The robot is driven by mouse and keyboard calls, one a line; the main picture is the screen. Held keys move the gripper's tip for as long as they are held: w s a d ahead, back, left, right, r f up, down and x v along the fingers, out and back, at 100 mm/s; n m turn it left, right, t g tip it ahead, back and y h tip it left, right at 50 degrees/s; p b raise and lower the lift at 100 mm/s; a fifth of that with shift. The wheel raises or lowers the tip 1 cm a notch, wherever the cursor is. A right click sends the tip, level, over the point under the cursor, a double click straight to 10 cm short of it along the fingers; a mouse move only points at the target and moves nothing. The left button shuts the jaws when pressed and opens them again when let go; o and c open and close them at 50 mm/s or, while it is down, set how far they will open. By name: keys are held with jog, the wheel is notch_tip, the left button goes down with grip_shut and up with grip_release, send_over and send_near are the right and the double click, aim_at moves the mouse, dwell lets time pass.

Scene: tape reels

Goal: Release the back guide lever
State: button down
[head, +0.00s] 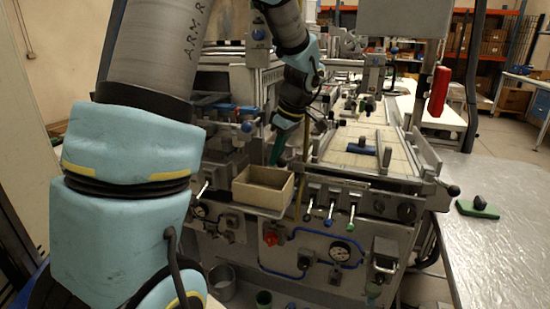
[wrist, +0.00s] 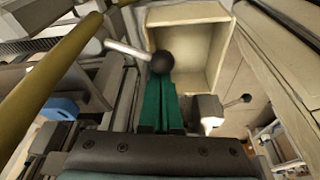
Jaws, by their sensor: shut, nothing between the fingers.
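My gripper (head: 275,160) points downward at the left end of the machine bed, just behind a cardboard-coloured box. In the wrist view its green fingers (wrist: 161,82) are together with nothing between them. A lever with a metal rod and black ball knob (wrist: 162,62) reaches in from the left. Its knob appears right at the fingertips; I cannot tell whether they touch. A second, smaller black-knobbed lever (wrist: 245,99) stands to the right of the fingers. No label shows which one is the back guide lever.
The open, empty box (head: 262,187) stands on the machine's front edge; it also fills the wrist view's top (wrist: 190,12). Levers with coloured knobs (head: 330,218) hang on the front panel to its right. A yellow-brown bar (wrist: 50,72) crosses the wrist view's left.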

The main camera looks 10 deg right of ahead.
jog(key=s+n+b, duration=0.1)
jog(key=d+n+b, duration=0.1)
jog(key=shift+s+d+f+n+g+y, duration=0.1)
jog(key=shift+s+d+n+g+y, duration=0.1)
jog(key=shift+s+n+g+y, duration=0.15)
jog(key=s+d+n, duration=0.1)
jog(key=n, duration=0.1)
jog(key=d+n+g, duration=0.1)
jog(key=n, duration=0.1)
jog(key=s+d+n+g+y+p, duration=0.1)
jog(key=n, duration=0.1)
jog(key=shift+s+d+r+n, duration=0.25)
jog(key=shift+s+d+n, duration=0.05)
jog(key=shift+d+n, duration=0.05)
jog(key=shift+s+d, duration=0.15)
jog(key=shift+d, duration=0.35)
jog(key=shift+f, duration=0.1)
jog(key=shift+p, duration=0.3)
